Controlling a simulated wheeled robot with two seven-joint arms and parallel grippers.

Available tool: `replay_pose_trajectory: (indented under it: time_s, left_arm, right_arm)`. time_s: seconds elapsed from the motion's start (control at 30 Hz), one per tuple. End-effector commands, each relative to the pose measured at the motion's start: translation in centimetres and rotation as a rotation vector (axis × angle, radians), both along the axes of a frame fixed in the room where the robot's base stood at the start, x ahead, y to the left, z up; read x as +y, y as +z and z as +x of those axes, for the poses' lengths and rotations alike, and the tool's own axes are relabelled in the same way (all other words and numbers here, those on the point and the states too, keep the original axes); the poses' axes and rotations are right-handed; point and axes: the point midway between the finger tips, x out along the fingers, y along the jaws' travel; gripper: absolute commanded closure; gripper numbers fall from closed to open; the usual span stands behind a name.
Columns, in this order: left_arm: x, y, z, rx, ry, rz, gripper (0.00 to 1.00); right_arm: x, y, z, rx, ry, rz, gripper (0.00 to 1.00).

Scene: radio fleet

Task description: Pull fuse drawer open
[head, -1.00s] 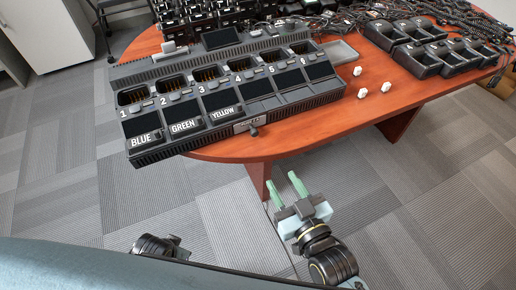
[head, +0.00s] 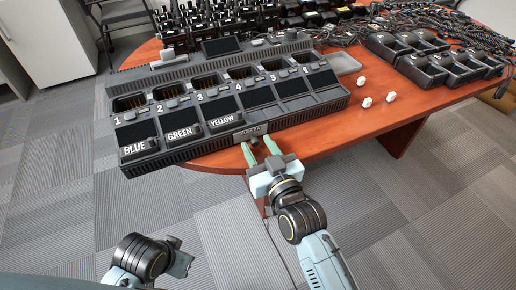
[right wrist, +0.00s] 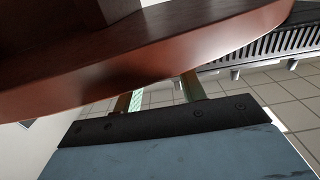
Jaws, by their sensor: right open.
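The fuse drawer (head: 250,132) is a small labelled panel low on the front face of the long black charger (head: 195,147). A dark round knob (head: 254,141) sticks out below it. My right gripper (head: 259,147) is open, its two green fingers pointing at the charger front and close around or beside the knob; I cannot tell if they touch it. In the right wrist view the fingers (right wrist: 157,91) are apart under the table edge, with the charger's slotted side (right wrist: 275,45) at upper right. My left gripper (head: 180,261) is low at the left, its fingers unclear.
The wooden table (head: 325,138) has its front edge just beneath the right gripper. Several small white pieces (head: 366,102) lie to the right of the charger. Black charging cups (head: 425,68) and tangled cables (head: 350,30) fill the back right. The floor in front is clear.

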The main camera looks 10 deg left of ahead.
Motion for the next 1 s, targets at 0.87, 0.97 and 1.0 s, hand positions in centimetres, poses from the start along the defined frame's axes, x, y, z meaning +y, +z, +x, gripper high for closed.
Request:
replay_pose_trajectory:
  time_s: [0.87,0.97,1.0]
  left_arm:
    - [-0.22,0.58,-0.1,-0.001,0.0,-0.004,1.0]
    - [-0.23,0.63,-0.09,-0.002,0.001,-0.005,1.0]
    - [-0.23,0.72,-0.08,-0.004,0.001,-0.005,1.0]
  right_arm:
    - [0.38,-0.04,0.55,0.001,0.0,-0.001,1.0]
    - [0.4,-0.03,0.5,0.002,0.001,-0.001,1.0]
    - [0.43,-0.02,0.41,0.002,0.004,-0.001,1.0]
